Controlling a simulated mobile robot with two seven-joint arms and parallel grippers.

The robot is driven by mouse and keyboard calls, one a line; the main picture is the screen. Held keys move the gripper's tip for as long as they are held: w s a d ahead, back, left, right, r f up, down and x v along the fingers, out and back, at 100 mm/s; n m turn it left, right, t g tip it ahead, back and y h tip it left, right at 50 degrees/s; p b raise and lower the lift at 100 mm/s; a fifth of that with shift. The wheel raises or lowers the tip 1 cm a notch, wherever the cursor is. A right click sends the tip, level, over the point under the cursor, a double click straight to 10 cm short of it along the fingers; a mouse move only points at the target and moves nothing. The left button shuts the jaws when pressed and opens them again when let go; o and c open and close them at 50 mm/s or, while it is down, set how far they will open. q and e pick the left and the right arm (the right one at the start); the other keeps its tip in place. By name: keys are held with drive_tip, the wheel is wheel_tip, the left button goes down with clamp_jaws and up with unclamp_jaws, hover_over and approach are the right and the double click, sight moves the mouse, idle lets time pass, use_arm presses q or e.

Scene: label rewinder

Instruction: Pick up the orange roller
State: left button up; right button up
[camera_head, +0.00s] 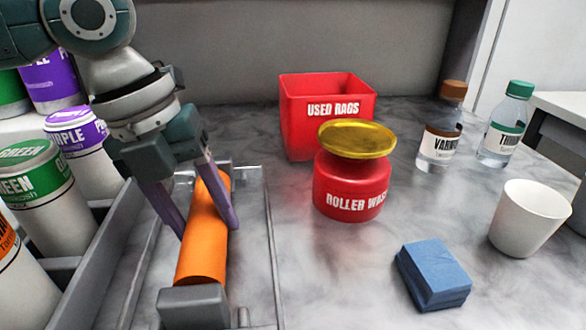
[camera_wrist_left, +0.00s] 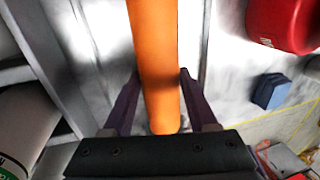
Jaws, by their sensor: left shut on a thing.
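The orange roller (camera_head: 205,245) lies lengthwise along a grey tray or stand at the left of the counter. Its near end is by a grey block (camera_head: 194,306). My left gripper (camera_head: 208,228) comes down from above with its purple fingers on either side of the roller, shut on it around the middle. In the left wrist view the roller (camera_wrist_left: 158,60) runs between the two fingers (camera_wrist_left: 157,88). I cannot tell whether the roller is lifted off its supports. My right gripper is not in view.
A red used rags bin (camera_head: 302,135) and a red roller wash pot (camera_head: 351,190) with a yellow lid stand to the right. A blue block (camera_head: 433,275), a white cup (camera_head: 528,218) and two bottles are further right. Paint cans (camera_head: 50,200) crowd the left.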

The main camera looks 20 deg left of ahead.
use_arm(q)
clamp_jaws()
drive_tip(key=shift+r, duration=0.1)
